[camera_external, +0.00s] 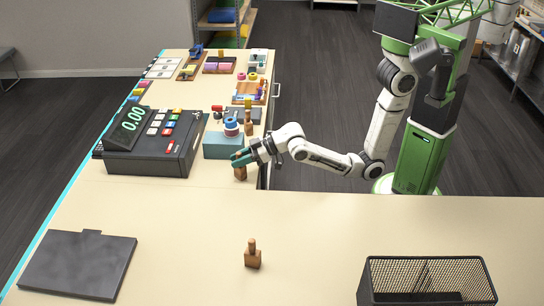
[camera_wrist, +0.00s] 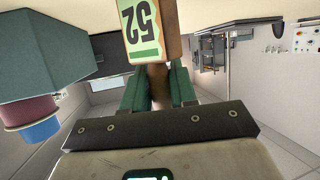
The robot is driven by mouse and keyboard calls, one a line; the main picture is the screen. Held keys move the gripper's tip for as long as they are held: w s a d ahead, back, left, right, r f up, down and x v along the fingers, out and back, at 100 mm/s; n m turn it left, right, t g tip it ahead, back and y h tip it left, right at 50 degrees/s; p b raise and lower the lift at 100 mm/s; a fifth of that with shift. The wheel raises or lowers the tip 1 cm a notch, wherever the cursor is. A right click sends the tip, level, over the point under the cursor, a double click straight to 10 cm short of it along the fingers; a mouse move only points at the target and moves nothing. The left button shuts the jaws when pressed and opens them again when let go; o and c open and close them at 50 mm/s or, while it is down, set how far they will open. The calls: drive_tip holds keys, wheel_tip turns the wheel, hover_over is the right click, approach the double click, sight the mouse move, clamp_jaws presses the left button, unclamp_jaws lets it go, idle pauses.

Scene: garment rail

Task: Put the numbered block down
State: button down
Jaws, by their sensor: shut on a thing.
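The numbered block is a small wooden block with a knob-like handle. In the wrist view its green-and-white label (camera_wrist: 143,28) reads 52, upside down. In the external view the block (camera_external: 240,173) is below my gripper (camera_external: 241,160), close over the counter near its inner corner. I cannot tell whether its base touches the counter. My gripper (camera_wrist: 158,88) is shut on the block's handle, with one green finger on each side. The fingers hide part of the handle.
A teal box (camera_external: 221,148) with tape rolls (camera_external: 231,126) stands just behind my gripper. A cash register (camera_external: 152,140) is to the left. Another wooden block (camera_external: 252,257) stands on the front counter, between a dark flat pad (camera_external: 78,265) and a mesh basket (camera_external: 425,280). Much counter between is clear.

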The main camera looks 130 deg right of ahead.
drive_tip(key=shift+f, duration=0.1)
drive_tip(key=c, duration=0.9)
unclamp_jaws()
drive_tip(key=v, duration=1.2)
drive_tip(key=shift+b, duration=0.3)
drive_tip(key=s+a+f+n+g+y+p, duration=0.5)
drive_tip(key=s+a+f+g+p, duration=0.5)
drive_tip(key=a, duration=0.5)
drive_tip(key=s+f+y+p, duration=0.1)
drive_tip(key=s+p, duration=0.1)
drive_tip(key=s, duration=0.1)
drive_tip(key=shift+s+f+y, duration=0.3)
drive_tip(key=shift+f, duration=0.1)
